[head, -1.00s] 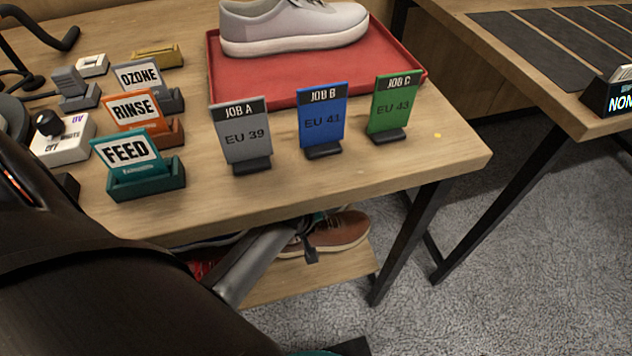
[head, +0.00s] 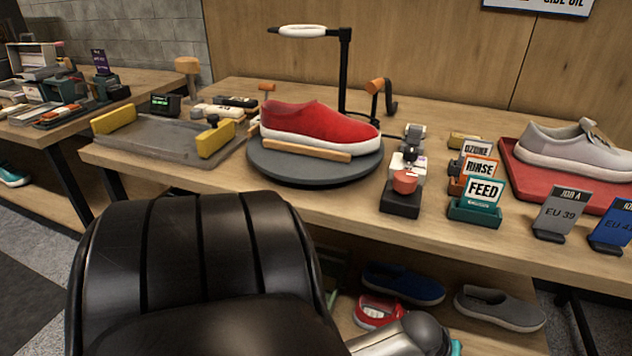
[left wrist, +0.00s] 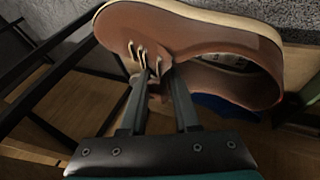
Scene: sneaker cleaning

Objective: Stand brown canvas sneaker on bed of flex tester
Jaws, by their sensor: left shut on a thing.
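The brown sneaker (left wrist: 205,32) fills the top of the left wrist view, its pale sole edge uppermost and its opening toward the lower right. My left gripper (left wrist: 156,74) is shut on the sneaker's upper near the laces. What lies behind the fingers is partly hidden. Neither this sneaker nor my left fingers show in the head view. A grey flat bed with two yellow blocks (head: 150,138) lies left of centre on the bench; it may be the flex tester, but I cannot tell for sure. It holds no shoe. My right gripper is not in view.
A red slip-on (head: 318,128) sits on a dark round turntable (head: 270,172). Shoes lie on the shelf below, including a blue one (head: 402,284). Another bench stands far left.

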